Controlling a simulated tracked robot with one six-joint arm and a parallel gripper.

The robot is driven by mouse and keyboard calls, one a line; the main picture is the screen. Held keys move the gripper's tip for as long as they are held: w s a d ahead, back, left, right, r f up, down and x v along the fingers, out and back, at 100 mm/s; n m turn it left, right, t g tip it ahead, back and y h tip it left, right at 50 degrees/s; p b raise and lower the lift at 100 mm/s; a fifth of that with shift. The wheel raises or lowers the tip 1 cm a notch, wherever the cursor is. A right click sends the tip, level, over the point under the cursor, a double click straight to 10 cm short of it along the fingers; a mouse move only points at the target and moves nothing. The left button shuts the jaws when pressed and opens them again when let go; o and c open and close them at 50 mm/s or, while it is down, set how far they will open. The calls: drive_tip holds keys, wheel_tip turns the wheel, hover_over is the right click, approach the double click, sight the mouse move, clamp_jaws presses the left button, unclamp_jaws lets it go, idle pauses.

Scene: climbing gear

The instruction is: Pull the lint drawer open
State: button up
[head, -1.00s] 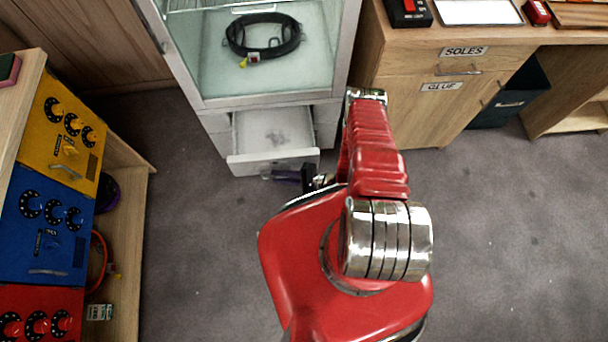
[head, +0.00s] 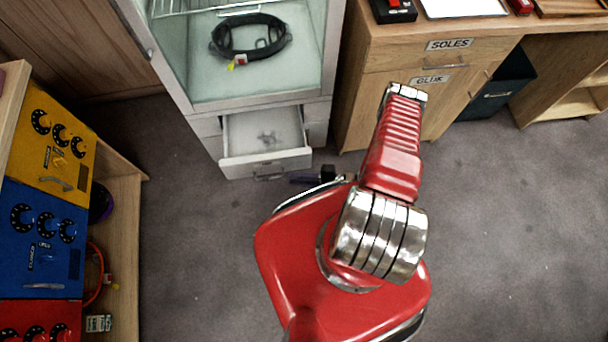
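The lint drawer (head: 264,164) is the pale drawer under the glass-fronted cabinet in the head view.
A wooden cabinet (head: 375,100) labelled SOLES stands close on the right. A wooden bench with yellow, blue and red panels (head: 40,230) stands at left. Grey carpet (head: 190,260) lies clear between.

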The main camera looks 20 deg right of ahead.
drive_tip(key=shift+v, duration=1.3)
drive_tip(key=s+a+r+m+g+y, duration=0.1)
drive_tip(key=s+a+r+g+y, duration=0.15)
drive_tip(key=s+r+g, duration=0.35)
drive_tip(key=w+d+r+n+g+h, duration=0.1)
drive_tip(key=d+r+n+g+h, duration=0.15)
drive_tip(key=r, duration=0.75)
drive_tip(key=w+d+r+n+g+h, duration=0.15)
drive_tip(key=d+r+h, duration=0.25)
drive_tip(key=r, duration=0.6)
drive_tip(key=w+d+r+n+g+h, duration=0.1)
drive_tip(key=d+r+n+g+h, duration=0.15)
drive_tip(key=r, duration=0.75)
drive_tip(key=s+a+r+n+t+h, duration=0.1)
drive_tip(key=a+r+n+t+h, duration=0.1)
drive_tip(key=r, duration=0.8)
drive_tip(key=a+r+n+t+h, duration=0.2)
drive_tip(key=a+r+n+t, duration=0.1)
drive_tip(key=r, duration=0.7)
drive_tip(key=s+a+r+n+t+h, duration=0.1)
drive_tip(key=a+r+t, duration=0.3)
drive_tip(key=r, duration=0.7)
drive_tip(key=shift+s+n+t+h, duration=0.35)
drive_tip(key=shift+n+h, duration=0.4)
drive_tip(key=shift+n, duration=0.1)
